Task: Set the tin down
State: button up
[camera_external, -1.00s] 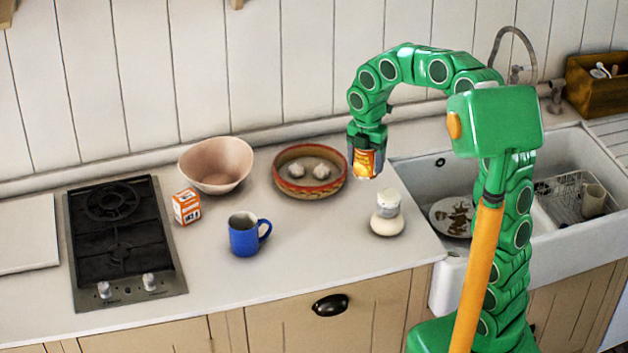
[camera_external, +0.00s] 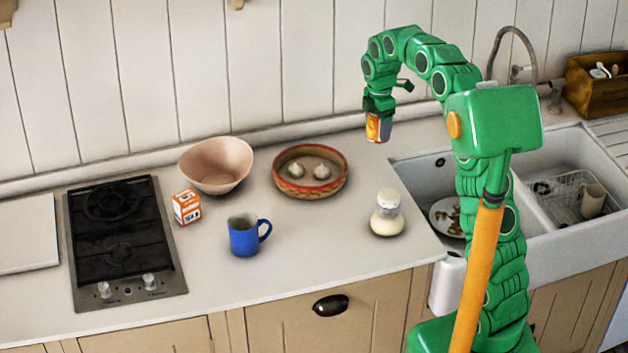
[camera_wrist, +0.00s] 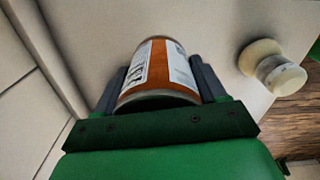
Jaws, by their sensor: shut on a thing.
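The tin (camera_external: 373,127) has an orange and white label and a metal rim. My gripper (camera_external: 378,112) is shut on it and points down near the back wall, left of the sink. In the wrist view the tin (camera_wrist: 158,68) sits between the two dark fingers of my gripper (camera_wrist: 160,85). The pale countertop (camera_external: 330,235) lies below. I cannot tell for certain whether the tin's bottom is touching the counter.
A cream jar (camera_external: 387,213) stands nearer the front; it also shows in the wrist view (camera_wrist: 270,66). A patterned bowl (camera_external: 310,190) with garlic stands left of the tin. A blue mug (camera_external: 243,238), orange box (camera_external: 187,207), pink bowl (camera_external: 216,166) and hob (camera_external: 120,240) are farther left. The sink (camera_external: 410,170) is right.

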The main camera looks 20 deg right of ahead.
jog(key=shift+w+a+f, duration=0.25)
jog(key=shift+w+f, duration=1.35)
jog(key=shift+w, duration=0.65)
jog(key=shift+w+a+f, duration=0.25)
jog(key=shift+w+f, duration=1.4)
jog(key=shift+w, duration=0.6)
jog(key=shift+w+a+f, duration=0.25)
jog(key=shift+w+f, duration=1.35)
jog(key=shift+w, duration=0.65)
jog(key=shift+f, duration=1.6)
jog(key=shift+f, duration=0.1)
jog(key=o, duration=1.3)
notch_tip(320, 180, up, 12)
jog(key=shift+r, duration=0.15)
